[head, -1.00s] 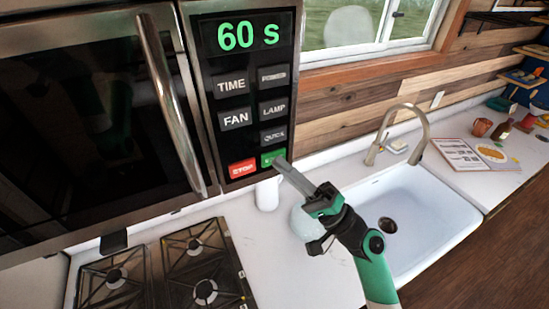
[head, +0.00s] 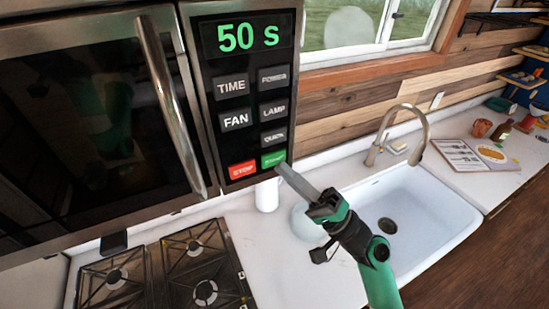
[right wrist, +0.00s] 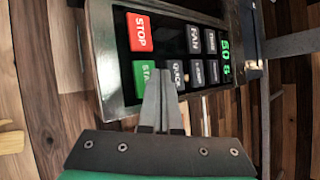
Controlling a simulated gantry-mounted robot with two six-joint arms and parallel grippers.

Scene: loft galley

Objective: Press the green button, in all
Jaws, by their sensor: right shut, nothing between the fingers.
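The green button (head: 273,159) is at the lower right of the microwave's control panel (head: 284,82), beside the red STOP button (head: 242,169). The display (head: 247,37) reads 50 s in green. My right gripper (head: 280,168) is shut and empty, its fingertips just below and in front of the green button. In the right wrist view the closed fingers (right wrist: 161,74) cover part of the green button (right wrist: 141,82); I cannot tell whether they touch it. My left gripper is not in view.
The microwave's long door handle (head: 170,100) stands out left of the panel. Below are a stove (head: 160,265), a white cylinder (head: 267,196) and a pale round bowl (head: 306,224). A white sink (head: 440,215) with a curved faucet (head: 424,130) lies to the right.

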